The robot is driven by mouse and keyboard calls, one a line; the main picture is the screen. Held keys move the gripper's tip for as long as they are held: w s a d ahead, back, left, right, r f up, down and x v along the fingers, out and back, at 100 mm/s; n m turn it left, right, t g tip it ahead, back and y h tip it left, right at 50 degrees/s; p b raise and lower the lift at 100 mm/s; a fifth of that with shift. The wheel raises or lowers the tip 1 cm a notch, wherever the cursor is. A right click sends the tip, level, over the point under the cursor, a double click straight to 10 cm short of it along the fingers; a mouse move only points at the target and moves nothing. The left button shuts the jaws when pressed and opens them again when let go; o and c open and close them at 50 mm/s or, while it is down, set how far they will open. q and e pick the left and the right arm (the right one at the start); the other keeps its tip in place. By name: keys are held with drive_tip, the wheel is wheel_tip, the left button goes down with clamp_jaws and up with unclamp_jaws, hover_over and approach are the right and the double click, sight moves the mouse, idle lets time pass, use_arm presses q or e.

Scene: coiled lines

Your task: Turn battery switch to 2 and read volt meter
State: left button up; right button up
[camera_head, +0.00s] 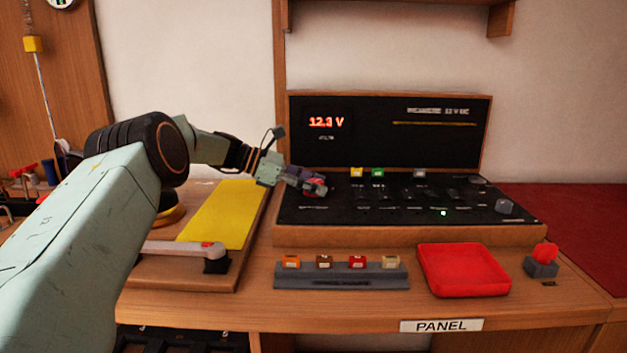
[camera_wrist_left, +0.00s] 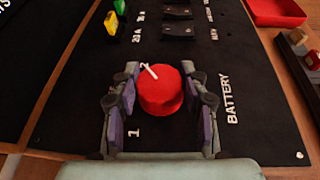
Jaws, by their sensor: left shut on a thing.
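The battery switch (camera_wrist_left: 160,92) is a round red knob with a white pointer line on the black panel, with "BATTERY" printed beside it. In the left wrist view the pointer is at the "2" mark; a "1" is printed on the other side. My left gripper (camera_head: 318,187) is at the panel's left end, its fingers shut on the knob from both sides; it also shows in the left wrist view (camera_wrist_left: 160,95). In the head view the gripper mostly hides the knob. The volt meter (camera_head: 326,122) on the upright panel shows red digits reading 12.3 V. My right gripper is not in view.
The sloped black panel (camera_head: 400,215) carries several switches, coloured fuses and a lit green lamp (camera_head: 443,213). In front are a rack of coloured fuses (camera_head: 340,281), a red tray (camera_head: 463,290) and a red knob on a grey block (camera_head: 543,262). A yellow sheet (camera_head: 219,212) lies left.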

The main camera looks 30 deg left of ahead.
use_arm(q)
drive_tip(key=shift+r, duration=0.1)
idle(0.5)
drive_tip(key=o, duration=1.2)
drive_tip(key=shift+c, duration=0.2)
drive_tip(key=v, duration=1.2)
drive_tip(key=shift+w+a, duration=0.1)
